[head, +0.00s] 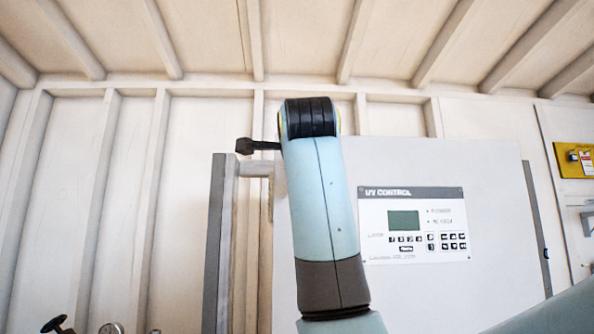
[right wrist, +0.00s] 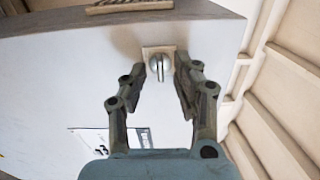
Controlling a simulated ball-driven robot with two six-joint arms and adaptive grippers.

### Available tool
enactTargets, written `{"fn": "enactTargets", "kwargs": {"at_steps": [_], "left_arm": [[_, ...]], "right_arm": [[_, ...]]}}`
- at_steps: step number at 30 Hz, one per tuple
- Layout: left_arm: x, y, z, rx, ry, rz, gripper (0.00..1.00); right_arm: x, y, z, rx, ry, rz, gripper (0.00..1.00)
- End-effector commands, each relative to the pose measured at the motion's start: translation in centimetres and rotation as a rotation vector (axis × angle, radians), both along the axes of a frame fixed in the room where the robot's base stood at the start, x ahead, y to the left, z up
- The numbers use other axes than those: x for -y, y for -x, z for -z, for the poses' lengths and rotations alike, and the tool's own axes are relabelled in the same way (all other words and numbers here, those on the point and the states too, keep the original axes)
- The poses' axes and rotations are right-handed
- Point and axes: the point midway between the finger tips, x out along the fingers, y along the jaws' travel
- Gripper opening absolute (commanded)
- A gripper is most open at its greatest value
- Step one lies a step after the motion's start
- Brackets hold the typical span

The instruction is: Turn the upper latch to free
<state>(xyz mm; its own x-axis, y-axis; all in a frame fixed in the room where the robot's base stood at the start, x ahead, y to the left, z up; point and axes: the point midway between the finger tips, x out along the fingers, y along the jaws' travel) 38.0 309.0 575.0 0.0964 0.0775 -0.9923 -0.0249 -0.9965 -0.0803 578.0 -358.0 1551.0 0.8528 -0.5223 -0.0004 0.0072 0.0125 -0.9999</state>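The latch (right wrist: 159,68) shows in the right wrist view as a small round metal knob with a raised grip on a pale square plate, fixed to the white cabinet face (right wrist: 75,75). The grip ridge runs roughly up and down in that picture. My right gripper (right wrist: 162,76) is open, its two dark fingers on either side of the knob with a visible gap on each side. In the head view my arm hides the latch. A dark piece (head: 258,146) juts out left of the arm; I cannot tell what it is. My left gripper is not in view.
The white cabinet (head: 480,185) carries a UV CONTROL panel (head: 415,225), right of my arm. A grey upright bar (head: 220,245) stands at its left edge. A yellow sign (head: 574,160) hangs far right. A dark valve handle (head: 57,324) shows at lower left.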

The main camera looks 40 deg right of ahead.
Motion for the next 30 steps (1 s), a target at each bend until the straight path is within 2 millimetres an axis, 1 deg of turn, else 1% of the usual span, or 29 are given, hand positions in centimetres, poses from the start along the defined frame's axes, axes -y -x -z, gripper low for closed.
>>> {"fn": "enactTargets", "kwargs": {"at_steps": [2, 9, 12, 15, 30], "left_arm": [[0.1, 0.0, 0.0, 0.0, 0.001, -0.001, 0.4], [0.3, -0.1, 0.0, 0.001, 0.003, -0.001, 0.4], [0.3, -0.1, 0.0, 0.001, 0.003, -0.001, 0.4], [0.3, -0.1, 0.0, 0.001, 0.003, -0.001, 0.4], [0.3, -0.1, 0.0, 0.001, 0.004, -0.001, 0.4]], "right_arm": [[-0.6, 0.6, 0.0, 0.003, -0.003, -0.004, 0.3], [-2.7, 4.3, 0.1, 0.002, -0.007, -0.004, 0.3], [-3.4, 5.3, 0.1, 0.0, -0.004, -0.004, 0.3], [-3.7, 6.0, 0.1, -0.001, -0.003, -0.002, 0.3], [-3.8, 6.1, 0.1, -0.002, -0.001, 0.0, 0.3]]}}
